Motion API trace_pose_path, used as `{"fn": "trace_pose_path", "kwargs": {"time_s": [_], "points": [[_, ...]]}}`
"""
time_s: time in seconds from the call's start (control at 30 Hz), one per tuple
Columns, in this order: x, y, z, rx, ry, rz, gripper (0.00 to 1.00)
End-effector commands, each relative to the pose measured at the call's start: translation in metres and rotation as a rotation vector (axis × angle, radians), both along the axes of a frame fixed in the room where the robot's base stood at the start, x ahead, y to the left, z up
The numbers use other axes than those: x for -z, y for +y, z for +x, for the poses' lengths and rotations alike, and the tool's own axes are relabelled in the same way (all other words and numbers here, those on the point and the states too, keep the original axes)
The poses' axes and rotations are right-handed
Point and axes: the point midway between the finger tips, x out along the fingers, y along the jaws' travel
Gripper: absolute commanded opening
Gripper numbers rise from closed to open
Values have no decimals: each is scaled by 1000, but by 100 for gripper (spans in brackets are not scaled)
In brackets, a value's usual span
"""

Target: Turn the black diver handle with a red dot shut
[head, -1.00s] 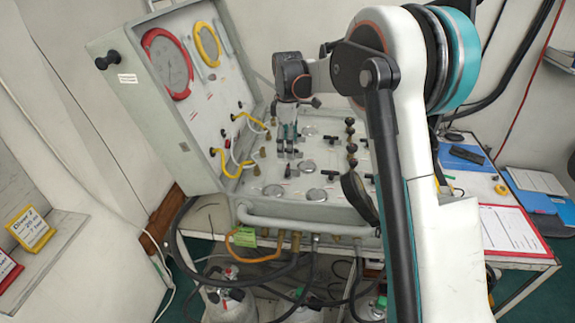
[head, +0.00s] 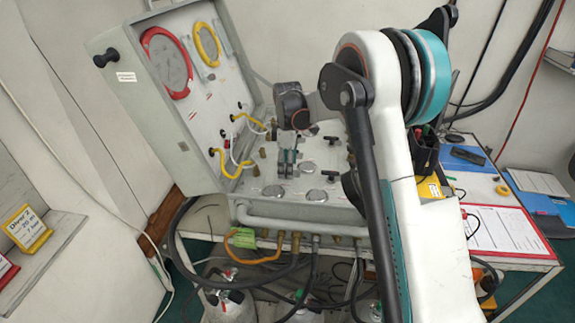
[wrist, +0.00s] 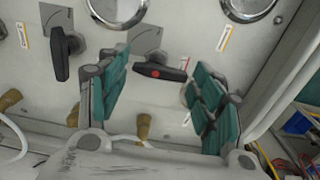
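The black handle with a red dot (wrist: 155,71) shows in the wrist view, lying crosswise on the grey panel between my two fingers.
A second black handle (wrist: 64,57) without a visible dot stands left of my gripper. Round metal gauges (wrist: 117,8) lie beyond. Yellow hoses (head: 228,168) and brass fittings (wrist: 143,127) are close by. The open case lid (head: 150,110) rises at the left.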

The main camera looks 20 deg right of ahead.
Motion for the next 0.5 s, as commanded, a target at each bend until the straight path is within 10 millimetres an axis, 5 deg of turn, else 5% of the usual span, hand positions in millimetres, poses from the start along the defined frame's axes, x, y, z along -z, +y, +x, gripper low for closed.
{"fn": "trace_pose_path", "kwargs": {"time_s": [0.13, 0.5], "points": [[0, 0, 0, 0, -1, 0, 22], [0, 0, 2, 33, -5, -1, 22]]}}
